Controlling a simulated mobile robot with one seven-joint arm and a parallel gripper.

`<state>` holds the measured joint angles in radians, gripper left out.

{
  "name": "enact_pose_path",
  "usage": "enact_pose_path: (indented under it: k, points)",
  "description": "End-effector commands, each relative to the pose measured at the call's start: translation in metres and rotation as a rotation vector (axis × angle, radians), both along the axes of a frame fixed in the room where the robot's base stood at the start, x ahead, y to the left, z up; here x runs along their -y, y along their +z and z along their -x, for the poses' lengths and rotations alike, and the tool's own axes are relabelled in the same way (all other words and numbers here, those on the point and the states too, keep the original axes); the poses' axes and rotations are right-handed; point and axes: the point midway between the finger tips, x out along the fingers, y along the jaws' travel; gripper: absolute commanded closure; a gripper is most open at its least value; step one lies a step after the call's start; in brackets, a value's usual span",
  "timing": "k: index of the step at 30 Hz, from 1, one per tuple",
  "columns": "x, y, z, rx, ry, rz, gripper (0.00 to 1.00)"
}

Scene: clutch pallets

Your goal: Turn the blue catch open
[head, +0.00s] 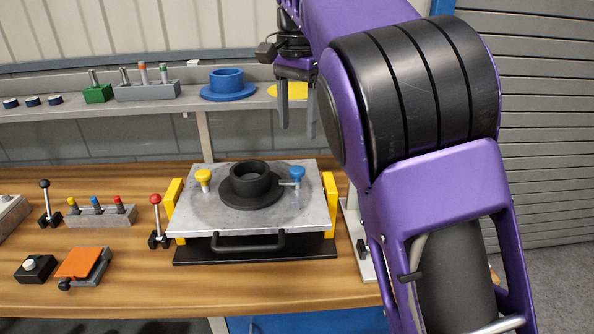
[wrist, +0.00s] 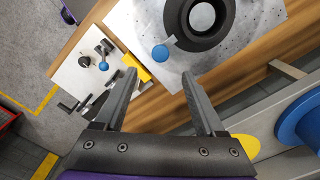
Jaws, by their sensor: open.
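The blue catch (head: 297,173) is a round knob on the right side of the grey metal pallet plate (head: 215,222). A short metal tongue points from it to the black flanged part (head: 250,189) and appears to reach over its flange. The catch also shows in the wrist view (wrist: 160,53), just beyond and between the fingertips. A yellow catch (head: 203,176) stands left of the black part; whether it overlaps the flange is unclear. My gripper (head: 297,115) is open and empty, above and behind the plate, apart from the blue catch.
Yellow blocks (head: 173,206) flank the plate, and a black handle (head: 248,243) is at its front. A red-knobbed lever (head: 156,200) stands to the left. A blue-knobbed lever (wrist: 104,66) is on a white plate beside the pallet. A shelf (head: 150,107) with a blue flanged part (head: 228,84) runs behind.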

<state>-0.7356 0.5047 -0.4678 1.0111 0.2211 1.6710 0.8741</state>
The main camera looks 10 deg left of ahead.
Motion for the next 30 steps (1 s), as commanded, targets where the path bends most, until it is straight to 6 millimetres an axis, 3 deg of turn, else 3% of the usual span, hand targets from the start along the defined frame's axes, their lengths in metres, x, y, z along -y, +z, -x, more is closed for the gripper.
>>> enact_pose_path:
  k: [3,12,18,26,27,30]
  points:
    - [0.0,-0.031,0.001,-0.001,0.001,0.0,0.28]
    - [0.0,-0.082,0.001,0.0,0.001,0.0,0.28]
    - [0.0,-0.095,0.0,0.001,0.001,0.0,0.28]
    - [0.0,-0.096,0.0,0.002,0.001,0.0,0.28]
    - [0.0,-0.096,0.0,0.001,0.0,0.0,0.3]
    - [0.0,-0.096,0.0,0.001,0.0,0.0,0.48]
